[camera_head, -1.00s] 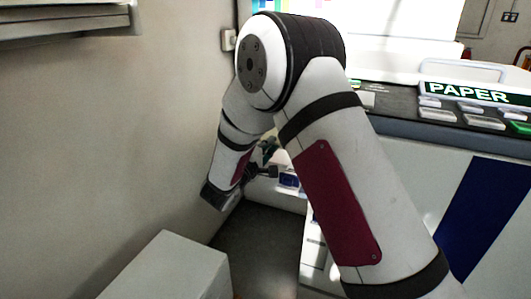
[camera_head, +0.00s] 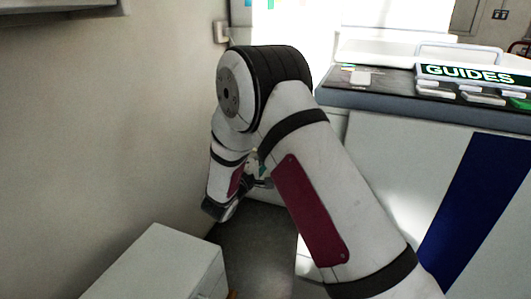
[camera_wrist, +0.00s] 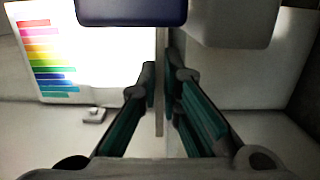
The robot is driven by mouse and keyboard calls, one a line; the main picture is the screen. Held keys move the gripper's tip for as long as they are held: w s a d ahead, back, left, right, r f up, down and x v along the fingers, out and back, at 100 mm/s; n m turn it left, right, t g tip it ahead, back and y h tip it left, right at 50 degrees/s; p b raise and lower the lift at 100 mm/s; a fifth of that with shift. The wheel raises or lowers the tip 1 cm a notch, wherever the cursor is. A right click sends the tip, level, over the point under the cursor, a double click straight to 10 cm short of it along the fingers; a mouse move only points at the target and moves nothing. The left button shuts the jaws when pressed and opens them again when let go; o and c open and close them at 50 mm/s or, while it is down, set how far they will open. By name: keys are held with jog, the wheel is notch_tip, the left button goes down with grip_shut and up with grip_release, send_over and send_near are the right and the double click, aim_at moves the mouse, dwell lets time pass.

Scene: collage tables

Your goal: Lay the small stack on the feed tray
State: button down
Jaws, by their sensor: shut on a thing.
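My gripper (camera_wrist: 163,78) is in the wrist view, its two teal-padded fingers close together on a thin pale strip. This strip (camera_wrist: 160,118) looks like the small stack seen edge-on, standing upright between the fingers. In the head view my arm bends down toward the gap beside the wall, and the gripper (camera_head: 262,181) is mostly hidden behind it. The stack cannot be made out there. I cannot identify the feed tray in either view.
A white cabinet with a dark top (camera_head: 385,88) stands at right, bearing a "GUIDES" sign (camera_head: 468,75) and small pale items. A white box (camera_head: 160,262) stands at lower left by the wall. In the wrist view, a blue block (camera_wrist: 130,12) and grey box (camera_wrist: 228,22) are overhead.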

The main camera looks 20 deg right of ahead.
jog(key=shift+f, duration=0.2)
jog(key=c, duration=1.7)
grip_release()
jog(key=v, duration=1.2)
